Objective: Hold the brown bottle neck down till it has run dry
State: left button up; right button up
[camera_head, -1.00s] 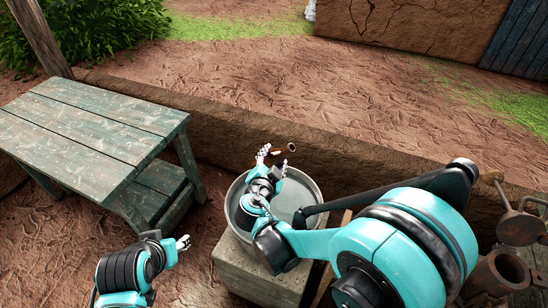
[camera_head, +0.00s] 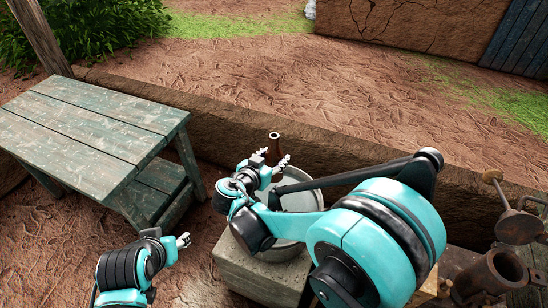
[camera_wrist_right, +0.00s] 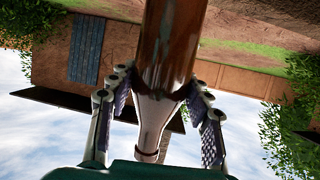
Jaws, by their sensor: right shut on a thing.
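The brown bottle (camera_head: 275,147) stands about upright in the head view, its open neck up, over the far left rim of a round grey tub (camera_head: 319,198). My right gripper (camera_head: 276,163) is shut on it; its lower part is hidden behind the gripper. In the right wrist view the picture is upside down, with sky at the bottom; the bottle (camera_wrist_right: 168,45) shows between both fingers, its neck toward the sky. No liquid is seen leaving it. My left gripper (camera_head: 184,240) is empty, low at the left of the tub; its finger gap is too small to judge.
The tub stands on a pale block (camera_head: 262,277). A green-grey wooden bench (camera_head: 95,125) is at the left. A low mud wall (camera_head: 370,168) runs behind. Rusty metal parts (camera_head: 495,272) are at the lower right. My right arm covers part of the tub.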

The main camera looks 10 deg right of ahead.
jog(key=shift+f+n+g+h+b, duration=0.1)
jog(key=shift+n+g+h+b, duration=0.3)
jog(key=shift+n, duration=0.4)
jog(key=n+h+b, duration=0.1)
jog(key=n, duration=0.1)
jog(key=shift+a+f+n+g+h, duration=0.1)
jog(key=shift+n+g+h, duration=0.2)
jog(key=shift+h, duration=0.1)
jog(key=shift+n+b, duration=0.4)
jog(key=shift+r+h, duration=0.25)
jog(key=shift+h, duration=0.15)
